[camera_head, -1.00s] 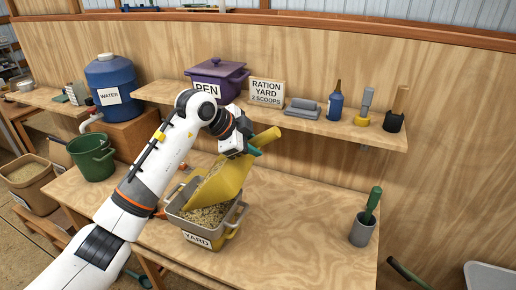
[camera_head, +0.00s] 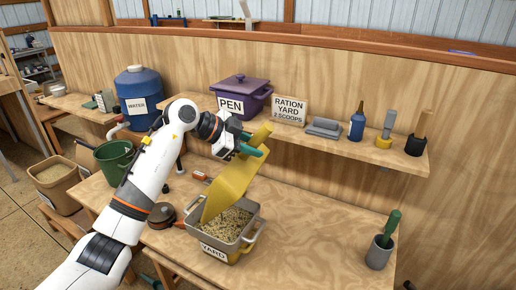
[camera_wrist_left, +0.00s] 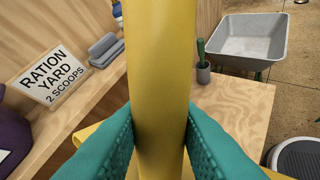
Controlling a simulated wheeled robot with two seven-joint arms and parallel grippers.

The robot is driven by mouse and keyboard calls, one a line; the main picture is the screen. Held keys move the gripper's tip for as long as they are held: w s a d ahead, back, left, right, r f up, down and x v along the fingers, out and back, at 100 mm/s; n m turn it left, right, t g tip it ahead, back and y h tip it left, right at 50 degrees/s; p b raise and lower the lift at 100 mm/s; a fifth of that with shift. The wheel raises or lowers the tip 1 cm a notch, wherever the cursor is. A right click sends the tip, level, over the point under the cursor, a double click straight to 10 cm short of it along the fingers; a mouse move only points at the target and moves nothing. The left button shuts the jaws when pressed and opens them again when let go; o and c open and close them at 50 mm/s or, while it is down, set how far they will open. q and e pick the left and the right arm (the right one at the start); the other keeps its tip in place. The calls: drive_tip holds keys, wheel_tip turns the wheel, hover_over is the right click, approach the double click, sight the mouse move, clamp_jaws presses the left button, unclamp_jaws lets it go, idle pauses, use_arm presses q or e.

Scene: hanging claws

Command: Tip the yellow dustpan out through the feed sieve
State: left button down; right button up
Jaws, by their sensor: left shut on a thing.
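My left gripper (camera_head: 250,146) has teal fingers and is shut on the handle of the yellow dustpan (camera_head: 229,186). In the left wrist view the yellow handle (camera_wrist_left: 160,75) stands between the two teal fingers. The dustpan is tilted steeply, its lip down at the left side of the grey feed sieve (camera_head: 254,226). I cannot tell whether the lip touches the sieve. Pale grain (camera_head: 229,224) lies in the sieve. The sieve sits on a yellow container with a YARD label (camera_head: 213,252). The pan's inner face is mostly hidden. My right gripper is not in view.
A shelf behind holds a purple PEN pot (camera_head: 240,97), a RATION YARD sign (camera_head: 289,109), a blue bottle (camera_head: 357,123) and brushes. A green bucket (camera_head: 113,160) stands at left. A grey cup (camera_head: 379,252) stands at right; the table between is clear.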

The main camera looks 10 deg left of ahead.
use_arm(q)
drive_tip(key=w+a+r+n+h+p, duration=0.1)
drive_tip(key=a+r+h+p, duration=0.1)
drive_tip(key=a, duration=0.3)
drive_tip(key=shift+w+a+r+h, duration=0.2)
drive_tip(key=shift+a+r+h, duration=0.1)
drive_tip(key=shift+a, duration=0.1)
idle(0.5)
drive_tip(key=shift+w+a+r+n+h+p, duration=0.15)
drive_tip(key=shift+a+h, duration=0.25)
drive_tip(key=shift+a, duration=0.55)
drive_tip(key=shift+w+a+f+n+h+p, duration=0.1)
drive_tip(key=shift+w+a+n+h+p, duration=0.25)
drive_tip(key=shift+a, duration=0.65)
drive_tip(key=shift+w+a+r+n+h+p, duration=0.15)
drive_tip(key=shift+a+h, duration=0.3)
drive_tip(key=shift+a, duration=0.5)
